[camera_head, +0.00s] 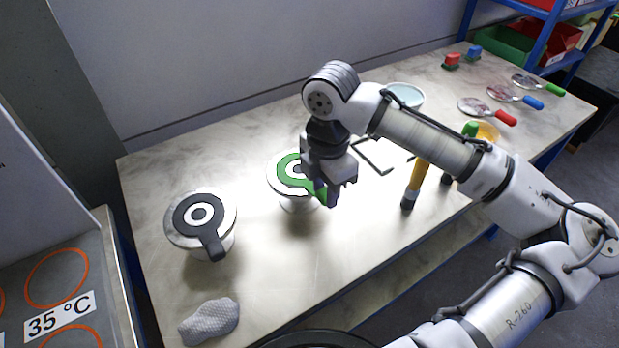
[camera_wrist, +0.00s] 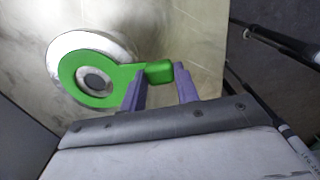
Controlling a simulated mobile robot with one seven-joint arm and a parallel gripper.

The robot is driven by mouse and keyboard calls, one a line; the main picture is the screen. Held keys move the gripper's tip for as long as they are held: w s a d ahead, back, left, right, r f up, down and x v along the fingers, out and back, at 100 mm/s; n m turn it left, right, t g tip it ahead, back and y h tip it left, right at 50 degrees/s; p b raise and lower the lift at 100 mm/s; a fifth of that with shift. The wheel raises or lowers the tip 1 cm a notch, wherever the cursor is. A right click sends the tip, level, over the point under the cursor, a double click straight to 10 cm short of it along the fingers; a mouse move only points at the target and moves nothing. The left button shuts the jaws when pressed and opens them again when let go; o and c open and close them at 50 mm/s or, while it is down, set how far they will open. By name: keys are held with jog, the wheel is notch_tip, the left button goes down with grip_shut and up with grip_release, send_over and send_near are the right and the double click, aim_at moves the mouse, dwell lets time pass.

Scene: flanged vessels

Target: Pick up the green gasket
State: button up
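The green gasket (camera_head: 287,166) is a flat ring with a tab handle, lying on top of a white flanged vessel (camera_head: 298,204) near the middle of the table. In the wrist view the ring of the green gasket (camera_wrist: 70,87) lies on the pale round flange (camera_wrist: 88,42), and its tab (camera_wrist: 159,72) points toward my gripper. My gripper (camera_wrist: 160,85) has its two purple-grey fingers apart, one on each side of the tab. Whether the fingers touch the tab I cannot tell. In the head view my gripper (camera_head: 338,192) hides part of the gasket.
A second vessel (camera_head: 188,239) with a black gasket (camera_head: 182,217) stands to the left. A grey textured pad (camera_head: 209,322) lies at the front left. A yellow-handled hammer (camera_head: 416,178), a black frame (camera_head: 374,156) and several coloured-handled paddles lie to the right. A blue rack (camera_head: 545,40) stands at the back.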

jog(key=c, duration=0.4)
jog(key=shift+r, duration=0.1)
